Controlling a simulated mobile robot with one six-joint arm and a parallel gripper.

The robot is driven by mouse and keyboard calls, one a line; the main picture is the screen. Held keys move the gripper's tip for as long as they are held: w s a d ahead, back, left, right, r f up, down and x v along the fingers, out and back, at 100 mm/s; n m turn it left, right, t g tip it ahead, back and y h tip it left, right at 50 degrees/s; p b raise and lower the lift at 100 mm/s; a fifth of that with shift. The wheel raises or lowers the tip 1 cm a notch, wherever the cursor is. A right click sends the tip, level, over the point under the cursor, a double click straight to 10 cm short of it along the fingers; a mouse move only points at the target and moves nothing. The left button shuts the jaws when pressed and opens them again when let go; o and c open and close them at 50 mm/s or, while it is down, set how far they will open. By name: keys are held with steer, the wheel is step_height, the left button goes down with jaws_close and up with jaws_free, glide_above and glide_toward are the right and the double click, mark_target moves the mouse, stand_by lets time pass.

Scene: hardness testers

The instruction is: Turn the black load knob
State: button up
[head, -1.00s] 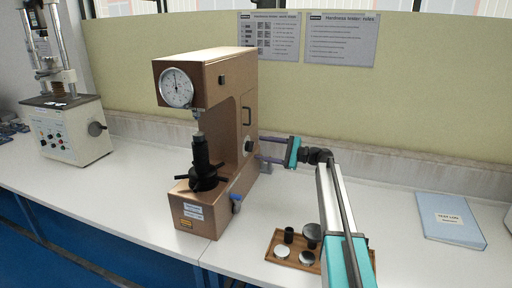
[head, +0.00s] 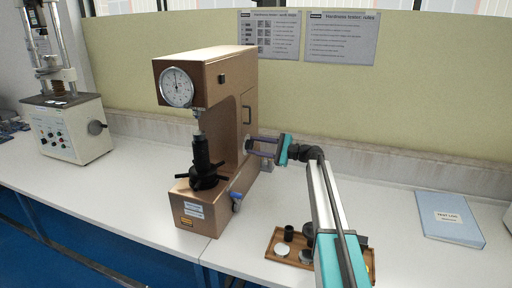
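The copper-brown hardness tester (head: 213,68) stands on the white bench, with a round dial (head: 177,87) at its upper front. The black load knob (head: 248,145) is on the right side of its column, partly covered by my gripper's fingers. My gripper (head: 256,147) reaches in from the right. Its two slim fingers are apart, one above the other, with their tips at the knob. Whether they press on the knob or only stand around it is too small to tell.
A wooden tray (head: 270,250) with metal test pieces lies on the bench, partly hidden by my arm. A blue folder (head: 450,218) lies at the right. Another testing machine (head: 68,128) stands at the left. A beige partition (head: 420,110) rises behind.

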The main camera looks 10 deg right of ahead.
steer(key=shift+f+n+b, duration=0.15)
steer(key=shift+n+b, duration=0.25)
steer(key=shift+b, duration=0.15)
steer(key=n+b, duration=0.5)
steer(key=b, duration=0.1)
steer(key=n+b, duration=0.6)
steer(key=b, duration=0.1)
steer(key=n+b, duration=0.6)
steer(key=b, duration=0.1)
steer(key=shift+f, duration=0.35)
steer(key=o, duration=1.1)
steer(key=shift+c, duration=0.2)
steer(key=shift+r, duration=0.1)
